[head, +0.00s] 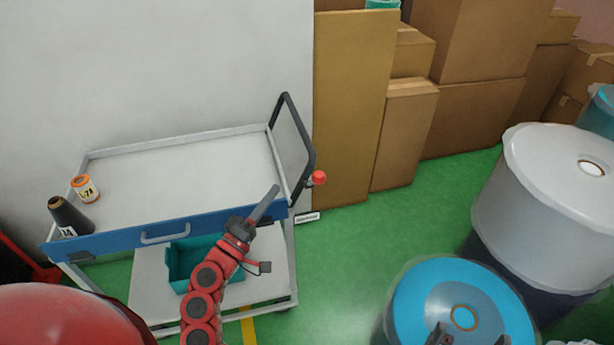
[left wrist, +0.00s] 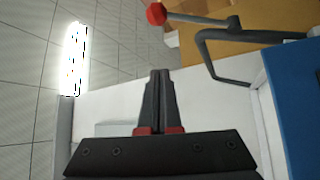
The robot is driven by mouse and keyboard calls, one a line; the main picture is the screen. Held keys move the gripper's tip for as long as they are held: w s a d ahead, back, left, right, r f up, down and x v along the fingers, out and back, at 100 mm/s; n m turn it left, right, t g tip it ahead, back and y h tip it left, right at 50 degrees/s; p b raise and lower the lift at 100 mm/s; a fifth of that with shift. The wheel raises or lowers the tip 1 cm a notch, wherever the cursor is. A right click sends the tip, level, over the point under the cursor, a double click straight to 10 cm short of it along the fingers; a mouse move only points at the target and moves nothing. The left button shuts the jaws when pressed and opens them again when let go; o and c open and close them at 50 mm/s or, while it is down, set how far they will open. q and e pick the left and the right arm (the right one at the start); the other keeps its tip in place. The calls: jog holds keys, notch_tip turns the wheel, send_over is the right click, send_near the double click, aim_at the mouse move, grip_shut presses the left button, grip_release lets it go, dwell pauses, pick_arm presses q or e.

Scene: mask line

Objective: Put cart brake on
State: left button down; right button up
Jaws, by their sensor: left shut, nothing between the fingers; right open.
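The cart (head: 180,165) stands against the wall, with a grey top, a blue front edge and a black push handle (head: 311,150) at its right end. A red ball knob (head: 319,178) on a short lever sticks out beside the handle. In the left wrist view the red knob (left wrist: 156,14) and its grey lever (left wrist: 200,20) are at the top, beyond the fingertips. My left gripper (head: 273,190) is shut and empty, over the cart's right front corner, to the left of the knob and apart from it. My right gripper (head: 468,338) is open at the bottom edge, over a blue roll.
An orange-labelled roll (head: 85,187) and a dark cone (head: 68,215) are on the cart top. A teal bin (head: 183,262) is on the lower shelf. Cardboard boxes (head: 405,130) stand behind; large wrapped rolls (head: 545,215) stand at right. Green floor is clear between cart and rolls.

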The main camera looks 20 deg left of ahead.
aim_at(314, 182)
pick_arm(q)
jog(key=w+d+r+p, duration=0.1)
jog(key=w+d+p, duration=0.3)
jog(key=w, duration=0.3)
jog(key=shift+w+d+r+p, duration=0.25)
jog(key=shift+d+p, duration=0.15)
jog(key=shift+d, duration=0.35)
jog(key=shift+f, duration=0.1)
